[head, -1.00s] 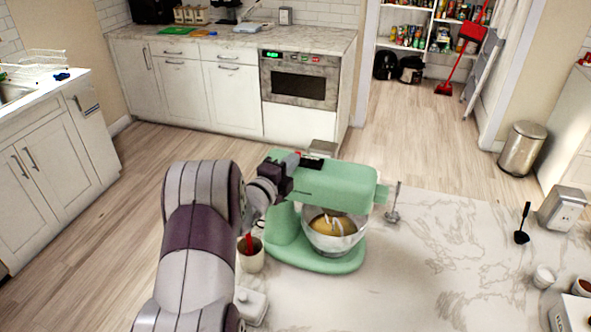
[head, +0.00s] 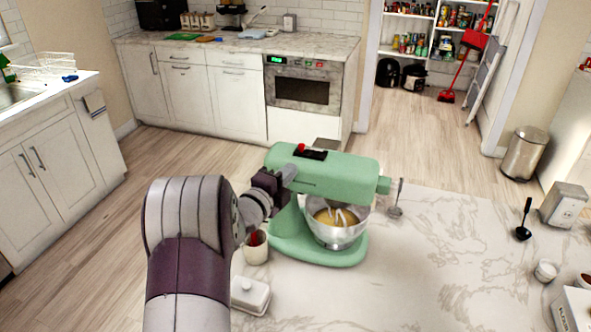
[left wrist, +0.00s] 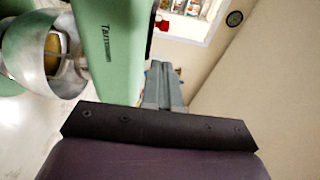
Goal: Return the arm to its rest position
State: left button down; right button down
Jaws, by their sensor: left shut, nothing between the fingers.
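My left gripper (head: 290,172) is shut and empty in the head view, beside the near left side of the mint-green stand mixer's head (head: 335,174). I cannot tell whether it touches the mixer. My left arm comes in from the lower left. In the left wrist view the grey fingers (left wrist: 162,70) are together, with the mixer's green side (left wrist: 108,55) just to their left. The mixer's metal bowl (head: 337,236) holds something yellow; it also shows in the left wrist view (left wrist: 30,45). My right gripper is not in view.
The mixer stands on a marble counter (head: 420,270). A cup (head: 255,250) and a white lidded dish (head: 250,296) are close to my left arm.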

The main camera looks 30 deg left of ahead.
pick_arm(q)
jog(key=s, duration=0.5)
jog(key=s+f+n+g+y, duration=0.3)
jog(key=s+f+n+g, duration=0.5)
jog(key=f+n+g, duration=0.5)
jog(key=s+d+n+g+h, duration=0.1)
jog(key=s+d, duration=0.3)
jog(key=d, duration=0.5)
jog(key=s+d+n+g+h, duration=0.2)
jog(key=s+d+n, duration=0.1)
jog(key=d, duration=0.7)
jog(key=shift+s+d+h+b, duration=0.25)
jog(key=shift+s+h+b, duration=0.1)
jog(key=shift+s, duration=0.45)
jog(key=shift+f, duration=0.1)
